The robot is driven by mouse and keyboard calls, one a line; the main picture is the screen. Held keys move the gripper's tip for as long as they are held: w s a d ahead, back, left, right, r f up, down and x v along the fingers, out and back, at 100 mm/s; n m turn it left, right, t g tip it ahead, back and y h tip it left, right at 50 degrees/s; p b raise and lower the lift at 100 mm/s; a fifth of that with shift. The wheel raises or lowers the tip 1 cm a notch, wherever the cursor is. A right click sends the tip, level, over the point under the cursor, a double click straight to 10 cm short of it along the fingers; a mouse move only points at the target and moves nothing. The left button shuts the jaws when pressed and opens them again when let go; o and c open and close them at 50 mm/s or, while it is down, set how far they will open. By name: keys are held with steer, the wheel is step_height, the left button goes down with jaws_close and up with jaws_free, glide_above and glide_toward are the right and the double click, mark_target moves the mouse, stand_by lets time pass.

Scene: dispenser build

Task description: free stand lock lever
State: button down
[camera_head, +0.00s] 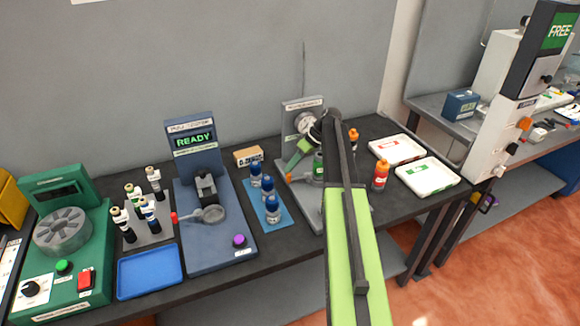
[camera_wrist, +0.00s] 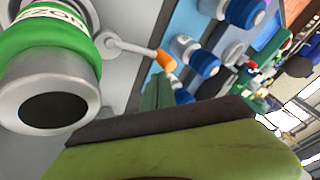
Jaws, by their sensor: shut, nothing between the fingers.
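In the wrist view the lock lever (camera_wrist: 138,47) is a pale metal arm with a round hub and an orange tip. It sticks out beside a green-banded metal cylinder (camera_wrist: 50,70) with partly cut-off lettering. My gripper (camera_wrist: 157,92) is shut and empty, its dark green fingers a little below the orange tip; I cannot tell whether they touch it. In the head view my gripper (camera_head: 292,163) reaches down in front of the grey stand (camera_head: 290,115) with its round gauge (camera_head: 305,123).
Blue-capped bottles (camera_head: 267,190) stand on a blue mat left of the stand. A tester reading READY (camera_head: 195,140) is farther left. Orange-capped bottles (camera_head: 380,176) and two white trays (camera_head: 427,177) are to the right. A tall unit (camera_head: 557,30) shows FREE.

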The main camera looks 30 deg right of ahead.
steer(key=shift+s, duration=0.1)
steer(key=shift+a, duration=0.2)
steer(key=shift+d+r+p, duration=0.2)
steer(key=shift+r+p, duration=0.15)
steer(key=p+v, duration=1.3)
steer(key=v, duration=0.3)
steer(key=shift+a+r, duration=0.1)
steer(key=shift+d+r, duration=0.25)
steer(key=shift+d, duration=0.05)
steer(key=shift+f, duration=0.1)
